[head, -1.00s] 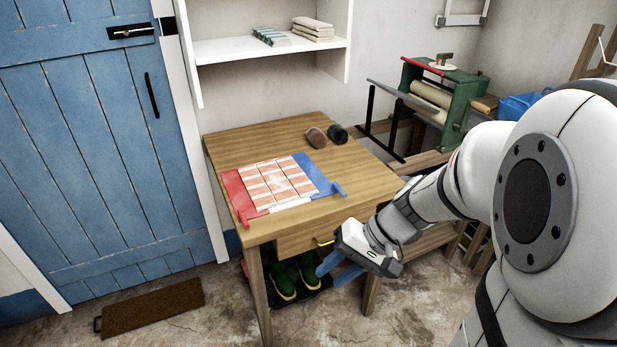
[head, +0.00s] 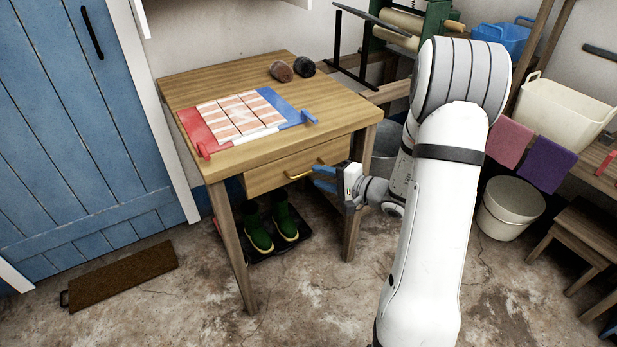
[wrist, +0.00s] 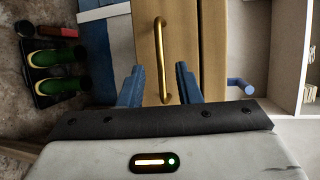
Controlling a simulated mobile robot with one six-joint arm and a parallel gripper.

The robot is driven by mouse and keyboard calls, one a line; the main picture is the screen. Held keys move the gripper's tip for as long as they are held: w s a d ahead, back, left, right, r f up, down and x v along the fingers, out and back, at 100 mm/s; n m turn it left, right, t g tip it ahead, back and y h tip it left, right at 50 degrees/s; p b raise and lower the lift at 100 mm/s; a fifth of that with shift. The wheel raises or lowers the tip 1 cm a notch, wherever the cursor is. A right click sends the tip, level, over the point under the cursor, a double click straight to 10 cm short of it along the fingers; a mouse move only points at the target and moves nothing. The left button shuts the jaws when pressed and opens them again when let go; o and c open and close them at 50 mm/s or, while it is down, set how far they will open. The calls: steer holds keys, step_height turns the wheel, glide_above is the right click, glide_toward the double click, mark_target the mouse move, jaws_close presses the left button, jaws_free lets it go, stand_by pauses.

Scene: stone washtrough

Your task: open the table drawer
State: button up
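The wooden table (head: 345,118) stands beside the blue door. Its drawer (head: 268,178) looks shut under the top. The drawer's brass handle (head: 298,176) shows on the front. In the wrist view the handle (wrist: 160,50) runs up the picture across the drawer front (wrist: 185,50). My gripper (head: 323,178) is in front of the drawer, at the right part of the handle. In the wrist view my gripper (wrist: 159,80) is open, with one blue finger on each side of the handle's lower end. I cannot tell whether the fingers touch it.
Red and blue frames with striped tiles (head: 240,115) lie on the table. Green boots (head: 270,230) stand on a dark tray underneath. A brown mat (head: 125,275) lies by the door. Buckets (head: 512,205) and a stool (head: 580,240) are at the right. Floor before the table is clear.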

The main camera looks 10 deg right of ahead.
steer(key=shift+x, duration=1.6)
steer(key=shift+s, duration=0.1)
steer(key=shift+c, duration=0.4)
jaws_close()
